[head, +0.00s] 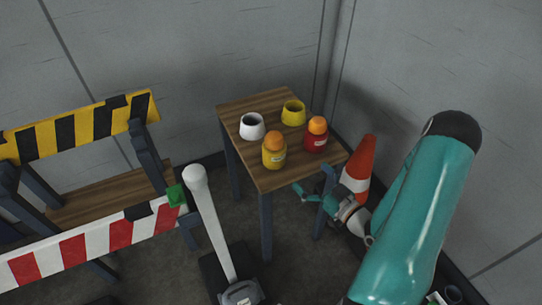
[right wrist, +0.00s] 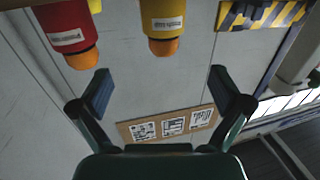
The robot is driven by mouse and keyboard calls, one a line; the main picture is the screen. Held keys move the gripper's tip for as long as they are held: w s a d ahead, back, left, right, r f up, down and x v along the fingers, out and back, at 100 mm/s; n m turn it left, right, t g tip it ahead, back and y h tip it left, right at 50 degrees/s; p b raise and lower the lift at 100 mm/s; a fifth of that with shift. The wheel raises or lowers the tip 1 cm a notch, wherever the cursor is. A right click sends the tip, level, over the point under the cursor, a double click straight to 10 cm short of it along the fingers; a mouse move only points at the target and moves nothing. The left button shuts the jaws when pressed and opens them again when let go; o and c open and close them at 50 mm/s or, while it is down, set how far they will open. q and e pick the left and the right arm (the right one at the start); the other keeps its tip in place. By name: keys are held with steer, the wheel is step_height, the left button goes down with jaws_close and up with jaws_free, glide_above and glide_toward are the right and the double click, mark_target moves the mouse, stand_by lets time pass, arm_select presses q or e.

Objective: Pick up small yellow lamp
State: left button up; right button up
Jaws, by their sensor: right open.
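The small yellow lamp (head: 273,157) has an orange cap and a pale label. It stands upright near the front corner of a small wooden table (head: 282,180). In the right wrist view the yellow lamp (right wrist: 165,20) appears cap-down at the top, with its orange cap between and beyond the fingers. My right gripper (head: 313,191) is open and empty, beside the table's front right edge and apart from the lamp. In the right wrist view its two fingers (right wrist: 164,92) are wide apart. My left gripper is not in view.
A red lamp (head: 315,140) with an orange cap, a white cup (head: 251,126) and a yellow cup (head: 293,112) share the tabletop. An orange-and-white cone (head: 359,170) stands right of the table. Striped barriers (head: 85,128) and a white post (head: 212,222) stand left.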

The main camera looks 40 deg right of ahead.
mark_target(283, 153)
steer(key=w+b, duration=0.2)
steer(key=w, duration=0.1)
steer(key=w+b, duration=0.2)
steer(key=w, duration=0.1)
steer(key=w+b, duration=0.3)
steer(key=shift+d, duration=0.25)
steer(key=shift+w+r, duration=0.15)
steer(key=shift+w, duration=2.95)
steer(key=shift+d, duration=0.1)
steer(key=c, duration=1.4)
steer(key=shift+r, duration=0.1)
step_height(283, 153, up, 20)
steer(key=p, duration=0.4)
